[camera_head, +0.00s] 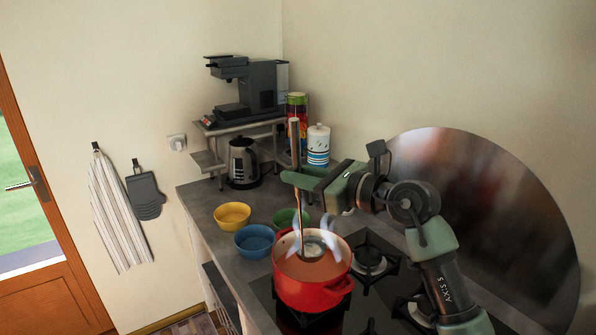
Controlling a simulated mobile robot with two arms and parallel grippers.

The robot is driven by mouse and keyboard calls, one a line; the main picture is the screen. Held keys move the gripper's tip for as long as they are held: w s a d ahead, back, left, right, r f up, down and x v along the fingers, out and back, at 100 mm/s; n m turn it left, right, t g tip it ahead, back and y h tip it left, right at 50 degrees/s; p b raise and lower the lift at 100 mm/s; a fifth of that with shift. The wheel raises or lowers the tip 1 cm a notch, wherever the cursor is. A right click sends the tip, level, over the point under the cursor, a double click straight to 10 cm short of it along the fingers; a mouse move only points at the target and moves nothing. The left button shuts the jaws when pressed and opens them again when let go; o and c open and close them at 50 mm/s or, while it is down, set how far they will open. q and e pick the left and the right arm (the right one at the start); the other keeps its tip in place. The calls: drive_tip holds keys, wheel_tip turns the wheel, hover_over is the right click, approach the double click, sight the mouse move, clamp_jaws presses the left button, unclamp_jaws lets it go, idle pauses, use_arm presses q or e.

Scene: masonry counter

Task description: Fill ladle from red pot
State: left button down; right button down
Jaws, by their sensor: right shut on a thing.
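The red pot (313,292) stands on a burner of the stove and holds reddish-brown soup (308,268). My right gripper (298,177) is above the pot, shut on the upright ladle (295,140) by its handle. The ladle's handle runs down into the pot. The ladle's bowl (312,250) shows as a greyish round shape at the soup; how full it is I cannot tell. Pale wisps, perhaps steam, show over the pot. My left gripper is not in view.
A yellow bowl (232,215), a blue bowl (254,241) and a green bowl (289,220) stand left of and behind the pot. A kettle (243,163), a coffee machine (247,90) and a white canister (318,146) stand farther back. A free burner (369,262) is right of the pot.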

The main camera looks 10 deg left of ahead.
sight(298, 148)
drive_tip(key=shift+f+b, duration=3.15)
drive_tip(key=shift+f, duration=1.85)
drive_tip(key=shift+r+p, duration=2.8)
drive_tip(key=shift+r, duration=1.25)
drive_tip(key=shift+r+p, duration=2.3)
drive_tip(key=shift+r, duration=1.55)
